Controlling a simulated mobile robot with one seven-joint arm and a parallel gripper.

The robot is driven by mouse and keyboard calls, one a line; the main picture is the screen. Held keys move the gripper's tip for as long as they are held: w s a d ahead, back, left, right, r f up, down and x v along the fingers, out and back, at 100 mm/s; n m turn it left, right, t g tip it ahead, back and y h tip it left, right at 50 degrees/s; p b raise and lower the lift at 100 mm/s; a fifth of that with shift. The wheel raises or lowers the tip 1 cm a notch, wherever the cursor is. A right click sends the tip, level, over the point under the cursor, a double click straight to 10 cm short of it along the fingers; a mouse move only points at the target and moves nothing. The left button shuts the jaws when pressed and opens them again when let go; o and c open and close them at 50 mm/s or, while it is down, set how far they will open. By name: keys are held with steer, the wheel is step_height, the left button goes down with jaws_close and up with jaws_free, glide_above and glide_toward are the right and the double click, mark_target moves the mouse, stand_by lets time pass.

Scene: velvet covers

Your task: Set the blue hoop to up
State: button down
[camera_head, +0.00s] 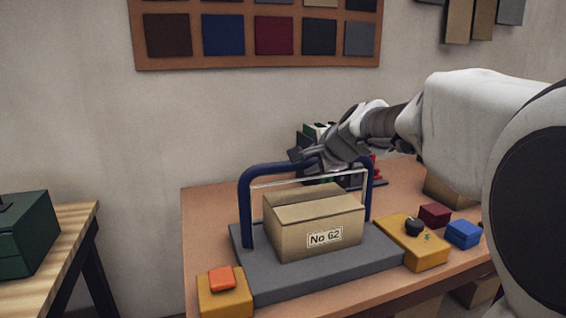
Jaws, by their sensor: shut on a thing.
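The blue hoop (246,212) stands upright on a grey base (350,267), its two legs rising on either side of a cardboard box. My gripper (309,163) reaches in from the right and is shut on the hoop's top bar, near its middle. The gripper hides part of the bar. The cardboard box (298,232), with a label reading "No 62", sits on the base beneath the bar.
A yellow block with an orange button (221,278) is at the front left. A yellow block with a black knob (413,226), a dark red box (435,215) and a blue box (463,233) are at the right. A green case (22,238) sits on another table.

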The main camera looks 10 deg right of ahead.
steer(key=shift+s+d+f+g, duration=0.1)
steer(key=shift+s+f+g, duration=0.1)
steer(key=shift+f, duration=0.45)
steer(key=shift+s+f+g, duration=0.1)
steer(key=shift+s+f, duration=0.1)
steer(key=shift+f, duration=0.45)
steer(key=c, duration=0.6)
jaws_free()
steer(key=shift+w, duration=0.1)
